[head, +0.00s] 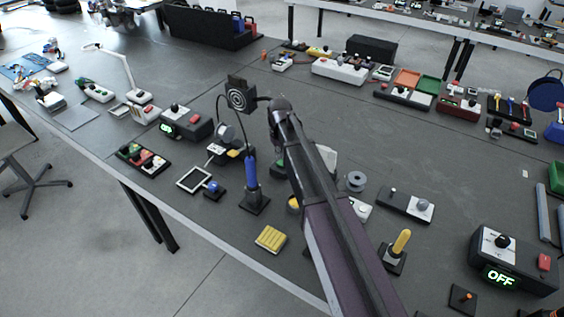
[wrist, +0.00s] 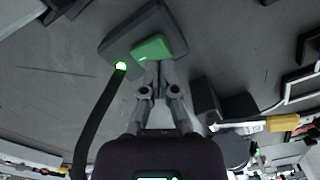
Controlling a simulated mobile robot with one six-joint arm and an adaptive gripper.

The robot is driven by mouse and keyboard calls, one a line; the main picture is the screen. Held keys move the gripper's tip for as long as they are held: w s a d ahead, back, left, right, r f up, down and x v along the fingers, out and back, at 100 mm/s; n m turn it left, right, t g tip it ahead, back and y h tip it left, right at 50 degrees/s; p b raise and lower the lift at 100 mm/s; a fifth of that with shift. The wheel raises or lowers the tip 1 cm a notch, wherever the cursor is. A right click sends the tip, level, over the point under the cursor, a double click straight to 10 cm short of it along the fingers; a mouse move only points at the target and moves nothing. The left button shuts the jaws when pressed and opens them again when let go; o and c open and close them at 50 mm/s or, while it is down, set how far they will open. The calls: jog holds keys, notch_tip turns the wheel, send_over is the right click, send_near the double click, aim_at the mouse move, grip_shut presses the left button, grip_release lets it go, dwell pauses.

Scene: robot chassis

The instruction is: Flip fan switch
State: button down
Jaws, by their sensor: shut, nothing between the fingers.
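In the wrist view, a dark grey switch box (wrist: 122,42) carries a green rocker (wrist: 152,48) and a small lit green lamp (wrist: 121,66). A black cable (wrist: 97,118) shows close to the lamp end. My gripper (wrist: 158,72) is shut and empty, with its fingertips at the lower edge of the green rocker. I cannot tell whether they touch it. In the head view, a black square fan (head: 239,95) with a ringed round face stands left of my arm's upper end. My fingertips cannot be made out there.
A blue-handled tool stands in a black holder (head: 254,200) below the fan. A dark box with a green display (head: 186,122) stands to the left. A box reading OFF (head: 513,262) is at the lower right.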

aim_at(280, 163)
jog(key=shift+f+b, duration=1.45)
dwell(1.6)
jog(key=shift+r, duration=0.15)
jog(key=shift+r+p, duration=3.4)
jog(key=shift+p, duration=0.15)
jog(key=s+d+m, duration=0.2)
jog(key=s+d, duration=0.5)
jog(key=s, duration=0.4)
jog(key=s+d+m, duration=0.3)
jog(key=s+d, duration=0.5)
jog(key=s, duration=0.2)
jog(key=shift+s+d, duration=0.25)
jog(key=shift+s, duration=0.1)
